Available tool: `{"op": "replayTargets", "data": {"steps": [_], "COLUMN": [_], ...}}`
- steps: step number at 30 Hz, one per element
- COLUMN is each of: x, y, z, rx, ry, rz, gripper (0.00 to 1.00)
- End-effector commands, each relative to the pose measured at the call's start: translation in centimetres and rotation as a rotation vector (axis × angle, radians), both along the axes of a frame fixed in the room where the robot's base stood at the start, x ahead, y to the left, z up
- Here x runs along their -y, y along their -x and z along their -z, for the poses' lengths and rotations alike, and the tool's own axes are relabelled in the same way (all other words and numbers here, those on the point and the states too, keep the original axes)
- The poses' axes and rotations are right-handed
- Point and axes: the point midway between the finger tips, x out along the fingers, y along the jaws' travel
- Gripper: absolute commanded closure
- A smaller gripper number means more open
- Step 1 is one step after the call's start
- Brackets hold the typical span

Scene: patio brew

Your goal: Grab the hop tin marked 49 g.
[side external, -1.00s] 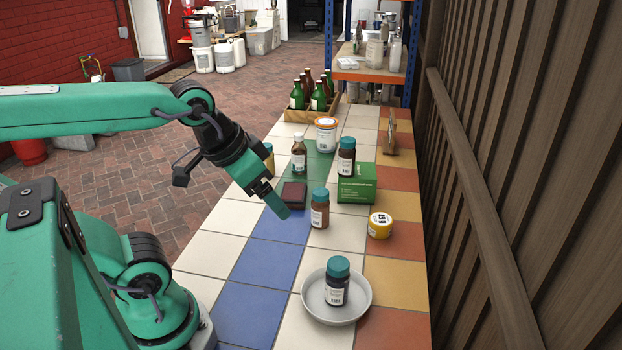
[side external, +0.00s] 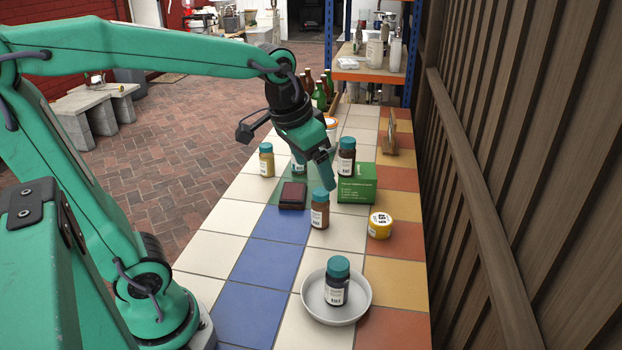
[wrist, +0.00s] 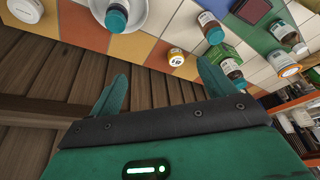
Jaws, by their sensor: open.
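A round yellow tin (side external: 380,225) with a white label stands on the tiled table, right of a brown teal-lidded jar and in front of a green box. It also shows in the wrist view (wrist: 176,57), beyond the gap between my fingers; its printed number is too small to read surely. A second pale round tin (wrist: 25,9) is cut off at the wrist view's top left, its label unreadable. My gripper (side external: 328,184) is open and empty, above the table and to the left of and behind the yellow tin. Both fingers show in the wrist view (wrist: 163,83).
The brown jar (side external: 320,208) stands close to my fingers. A dark jar (side external: 346,157) and the green box (side external: 357,185) are behind. A white dish (side external: 309,303) holds another jar (side external: 337,282) in front. A dark flat block (side external: 293,196) lies left. A wooden fence (side external: 530,150) borders the right.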

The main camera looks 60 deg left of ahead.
Motion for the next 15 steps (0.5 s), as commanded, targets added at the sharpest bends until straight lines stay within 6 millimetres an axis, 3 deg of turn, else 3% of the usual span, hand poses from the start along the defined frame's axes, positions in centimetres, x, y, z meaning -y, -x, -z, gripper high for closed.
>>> {"op": "replayTargets", "data": {"steps": [15], "x": [-0.9], "y": [-10.4], "z": [3.4], "rx": [-0.137], "ry": [-0.013], "rz": [0.039], "gripper": [0.18]}}
